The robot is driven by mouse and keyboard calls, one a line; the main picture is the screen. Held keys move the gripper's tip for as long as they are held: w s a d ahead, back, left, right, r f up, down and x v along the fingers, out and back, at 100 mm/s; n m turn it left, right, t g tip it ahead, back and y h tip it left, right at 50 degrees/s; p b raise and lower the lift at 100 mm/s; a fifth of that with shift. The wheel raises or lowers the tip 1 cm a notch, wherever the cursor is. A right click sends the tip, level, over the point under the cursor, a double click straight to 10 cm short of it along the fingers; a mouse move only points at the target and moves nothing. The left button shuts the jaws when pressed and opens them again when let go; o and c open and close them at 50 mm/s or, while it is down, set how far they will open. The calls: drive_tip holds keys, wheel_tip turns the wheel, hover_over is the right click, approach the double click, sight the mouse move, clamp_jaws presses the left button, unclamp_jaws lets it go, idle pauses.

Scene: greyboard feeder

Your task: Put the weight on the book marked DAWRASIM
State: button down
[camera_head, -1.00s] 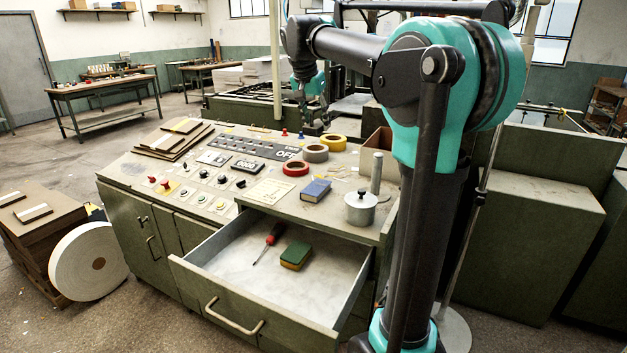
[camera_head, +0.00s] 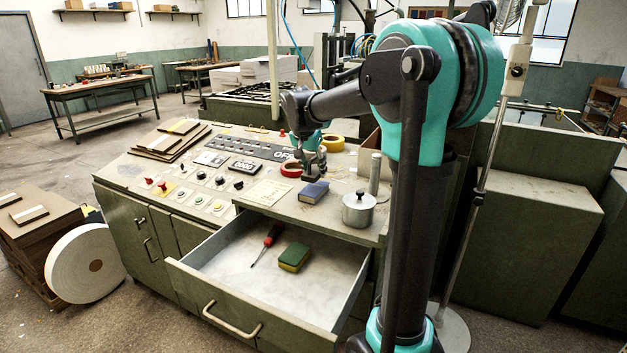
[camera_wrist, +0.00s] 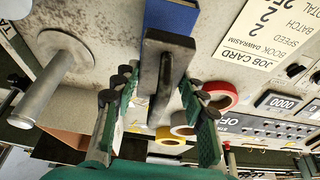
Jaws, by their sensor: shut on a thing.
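My gripper (camera_wrist: 158,88) is shut on a dark grey weight (camera_wrist: 170,42), a slab with a narrower stem between the green finger pads. A blue book (camera_wrist: 172,14) shows partly behind the weight in the wrist view; the weight hides the rest. In the head view my gripper (camera_head: 313,166) is just behind and above the blue book (camera_head: 314,191), which lies flat on the console top. I cannot tell whether the weight touches it. No title is readable on the book. A job card (camera_wrist: 262,35) beside it reads BOOK DAWRASIM.
A lidded metal pot (camera_head: 358,209) and an upright grey post (camera_head: 375,173) stand right of the book. Tape rolls, red (camera_head: 291,169) and yellow (camera_head: 332,143), lie behind it. The open drawer (camera_head: 225,302) in front holds a screwdriver (camera_head: 267,243) and a sponge (camera_head: 294,257).

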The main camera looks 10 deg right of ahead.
sight(312, 172)
drive_tip(key=shift+f, duration=1.95)
drive_tip(key=shift+f, duration=0.15)
drive_tip(key=c, duration=0.9)
unclamp_jaws()
drive_tip(key=shift+o, duration=0.2)
drive_tip(key=v, duration=1.2)
